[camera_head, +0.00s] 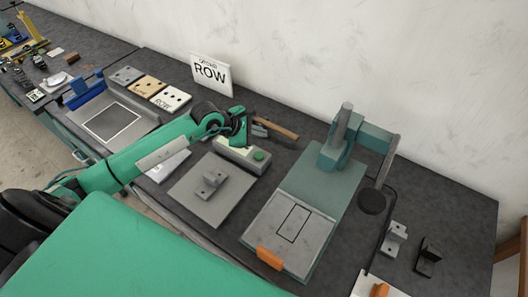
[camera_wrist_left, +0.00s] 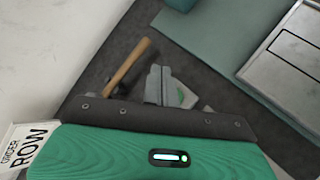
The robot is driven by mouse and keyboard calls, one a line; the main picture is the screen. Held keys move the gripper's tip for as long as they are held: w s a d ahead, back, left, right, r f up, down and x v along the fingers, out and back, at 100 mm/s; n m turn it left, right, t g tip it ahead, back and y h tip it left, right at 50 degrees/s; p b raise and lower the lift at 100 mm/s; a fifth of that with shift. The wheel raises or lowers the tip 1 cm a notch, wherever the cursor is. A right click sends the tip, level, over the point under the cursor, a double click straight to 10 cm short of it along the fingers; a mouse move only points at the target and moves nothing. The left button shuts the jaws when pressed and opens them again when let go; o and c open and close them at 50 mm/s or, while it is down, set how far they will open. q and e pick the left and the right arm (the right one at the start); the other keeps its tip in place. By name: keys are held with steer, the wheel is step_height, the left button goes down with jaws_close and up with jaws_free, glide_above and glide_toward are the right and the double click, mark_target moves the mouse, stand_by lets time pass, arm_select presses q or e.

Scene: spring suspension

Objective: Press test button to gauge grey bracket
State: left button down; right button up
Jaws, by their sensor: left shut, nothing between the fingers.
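A grey bracket (camera_head: 212,182) stands on a flat grey plate (camera_head: 191,195) near the middle of the bench. Behind it is a pale box (camera_head: 232,149) with a round green test button (camera_head: 259,156) on top. My left gripper (camera_head: 246,139) is shut and empty, pointing down at the back of this box, close to the button. In the left wrist view the closed fingers (camera_wrist_left: 157,84) partly cover the box, and the green button (camera_wrist_left: 182,95) shows just to their right. I cannot tell whether the fingers touch it. My right gripper is not in view.
A hammer (camera_head: 275,129) lies behind the box. A teal press (camera_head: 342,152) with a lever stands to the right. A blue-backed fixture (camera_head: 85,92) and an order-row sign (camera_head: 211,74) are left.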

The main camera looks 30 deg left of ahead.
mark_target(256, 156)
arm_select(q)
steer(key=shift+w+a+f+m+y, duration=0.15)
steer(key=shift+a+y, duration=0.15)
steer(key=shift+a, duration=0.2)
steer(key=shift+w+a+r+m+y, duration=0.15)
steer(key=shift+a+y, duration=0.15)
steer(key=shift+a, duration=0.2)
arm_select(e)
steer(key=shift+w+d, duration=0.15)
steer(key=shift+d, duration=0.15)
arm_select(q)
steer(key=shift+f, duration=0.15)
